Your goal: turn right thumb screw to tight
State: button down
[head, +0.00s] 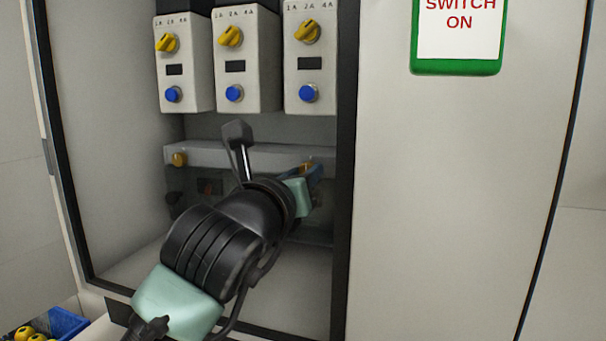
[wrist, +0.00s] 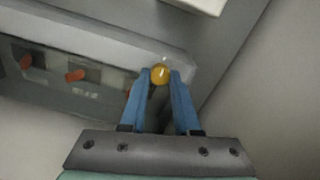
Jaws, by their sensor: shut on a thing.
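The right thumb screw (wrist: 160,74) is a round yellow knob at the right end of a grey bar. My gripper (wrist: 160,80) has its two blue fingers on either side of it and is shut on it. In the head view the right thumb screw (head: 306,167) shows as a small yellow patch, and my gripper (head: 312,174) partly hides it. A left thumb screw (head: 179,159), also yellow, sits at the left end of the grey bar (head: 235,154). The angle of the right screw cannot be told.
A black-knobbed lever (head: 237,133) stands up in front of the bar, close to my arm. Above are three grey modules with yellow rotary knobs (head: 230,36) and blue buttons (head: 234,93). Cabinet walls close in at both sides. A blue bin (head: 62,322) is at lower left.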

jog(key=shift+f, duration=0.15)
dwell(0.4)
jog(key=c, duration=0.6)
grip_release()
jog(key=p+v, duration=0.1)
jog(key=v, duration=1.2)
jog(key=shift+p, duration=0.4)
